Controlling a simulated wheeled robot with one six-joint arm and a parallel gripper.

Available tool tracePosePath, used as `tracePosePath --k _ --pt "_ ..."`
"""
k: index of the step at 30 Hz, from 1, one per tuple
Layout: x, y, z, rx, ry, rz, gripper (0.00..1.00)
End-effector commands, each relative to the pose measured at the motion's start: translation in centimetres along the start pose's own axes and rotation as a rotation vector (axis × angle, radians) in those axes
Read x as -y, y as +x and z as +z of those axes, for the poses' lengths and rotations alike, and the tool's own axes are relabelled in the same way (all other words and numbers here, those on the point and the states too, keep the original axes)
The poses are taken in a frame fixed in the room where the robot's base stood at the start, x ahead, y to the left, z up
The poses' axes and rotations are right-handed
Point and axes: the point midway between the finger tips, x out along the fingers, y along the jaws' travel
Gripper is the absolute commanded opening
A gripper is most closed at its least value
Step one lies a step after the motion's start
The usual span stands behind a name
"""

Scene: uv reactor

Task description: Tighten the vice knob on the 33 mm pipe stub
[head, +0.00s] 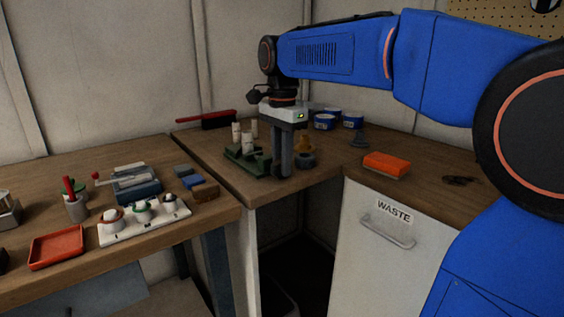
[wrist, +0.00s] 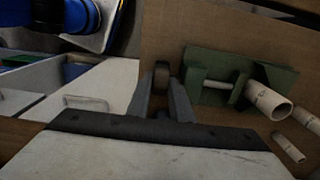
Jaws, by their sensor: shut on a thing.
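The green vice (head: 258,166) sits near the bench's front edge, just left of my gripper in the head view. It also shows in the wrist view (wrist: 202,92), with a pale screw rod between its green blocks. A wide white pipe stub (wrist: 268,103) stands at the vice's right end in the wrist view. I cannot read its size. My gripper (head: 284,174) points down, its fingers around the dark round vice knob (wrist: 162,72), which shows between the fingertips in the wrist view. The fingers are shut on the knob. In the head view the knob is hidden.
Narrower pipe stubs (wrist: 288,147) stand beside the vice. A brass-coloured piece (head: 304,145) is close right of my fingers. Blue tubs (head: 324,122) and a red-handled brush (head: 218,119) are behind. An orange box (head: 386,164) lies right, above the waste drawer.

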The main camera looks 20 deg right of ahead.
Motion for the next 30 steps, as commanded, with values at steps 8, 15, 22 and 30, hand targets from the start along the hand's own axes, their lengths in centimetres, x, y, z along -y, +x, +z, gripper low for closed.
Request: tracePosePath --k 8,15,22,30 --pt "0.0 0.0 -0.3 0.071 0.004 0.000 0.00" --pt "0.0 0.2 -0.7 0.237 0.006 0.000 0.00" --pt "0.0 0.4 -1.0 0.442 0.006 -0.001 0.00" --pt "0.1 0.8 -1.2 0.651 0.004 -0.001 0.00"
